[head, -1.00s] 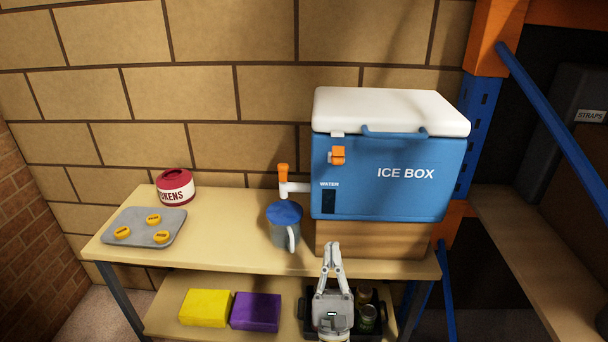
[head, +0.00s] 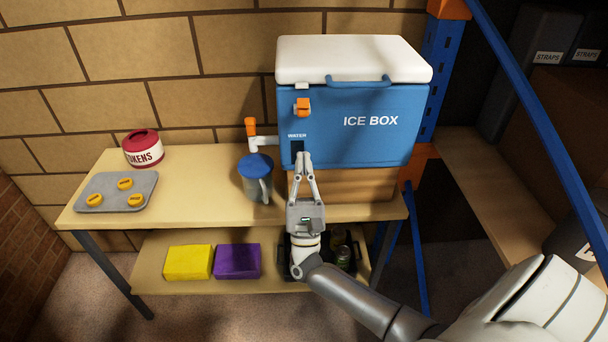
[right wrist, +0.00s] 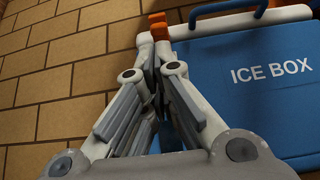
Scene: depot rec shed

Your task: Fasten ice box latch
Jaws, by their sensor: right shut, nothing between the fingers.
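The ice box (head: 345,137) is blue with a white lid (head: 350,58) lying flat on top, and stands on a wooden block on the table. An orange latch (head: 302,107) sits on its upper left front, below a small white tab on the lid edge. I cannot tell if the latch is hooked on the tab. My right gripper (head: 303,157) is shut and empty, pointing up in front of the lower left of the box, below the latch. In the right wrist view the latch (right wrist: 158,27) shows just beyond the fingertips. My left gripper is out of view.
Left of the box are an orange-handled tap (head: 252,130), a blue-lidded jug (head: 256,177), a red token tin (head: 142,148) and a grey tray (head: 98,202). Yellow (head: 188,262) and purple (head: 238,261) blocks lie on the lower shelf. A blue rack beam (head: 530,110) crosses the right side.

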